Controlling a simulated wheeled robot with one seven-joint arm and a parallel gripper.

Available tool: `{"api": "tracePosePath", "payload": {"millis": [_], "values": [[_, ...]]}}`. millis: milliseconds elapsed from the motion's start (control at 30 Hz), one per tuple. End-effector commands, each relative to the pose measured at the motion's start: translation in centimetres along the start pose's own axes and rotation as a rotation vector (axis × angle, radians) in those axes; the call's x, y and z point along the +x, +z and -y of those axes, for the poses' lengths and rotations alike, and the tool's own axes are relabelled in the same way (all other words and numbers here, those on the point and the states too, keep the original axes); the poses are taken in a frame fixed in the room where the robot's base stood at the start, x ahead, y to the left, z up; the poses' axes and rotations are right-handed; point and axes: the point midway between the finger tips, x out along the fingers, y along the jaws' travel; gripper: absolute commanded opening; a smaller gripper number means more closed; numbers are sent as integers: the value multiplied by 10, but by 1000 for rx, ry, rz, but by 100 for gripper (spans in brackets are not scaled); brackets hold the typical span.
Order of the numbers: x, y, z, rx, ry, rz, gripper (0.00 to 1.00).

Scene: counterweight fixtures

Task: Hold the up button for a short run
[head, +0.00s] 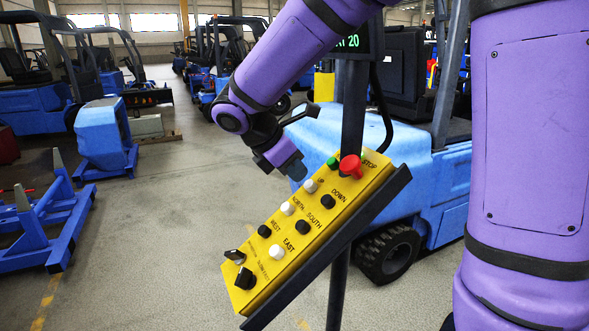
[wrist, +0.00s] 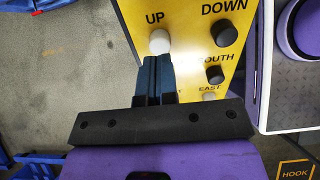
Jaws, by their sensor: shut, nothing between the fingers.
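The yellow control panel (head: 262,236) is tilted on a dark post, with labelled buttons in two rows. The white UP button (head: 310,186) sits near its upper end, beside the black DOWN button (head: 328,201). My gripper (head: 295,170) is shut and empty, its tips close to the UP button on its upper-left side. In the wrist view the closed fingertips (wrist: 158,62) lie just below the white UP button (wrist: 159,41), overlapping its lower edge. I cannot tell whether they touch it.
A red stop button (head: 350,166) and a green button (head: 332,163) sit above UP on the panel. A blue forklift (head: 430,190) stands right behind it. Blue fixtures (head: 105,140) stand at left; the floor between is clear.

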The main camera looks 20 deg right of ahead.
Motion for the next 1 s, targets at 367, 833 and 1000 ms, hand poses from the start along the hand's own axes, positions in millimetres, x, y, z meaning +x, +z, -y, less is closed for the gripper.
{"api": "tracePosePath", "payload": {"millis": [367, 833, 1000], "values": [[17, 0, 0, 0, -1, 1, 0], [35, 0, 0, 1, 0, 0, 0], [34, 0, 0, 1, 0, 0, 0]]}}
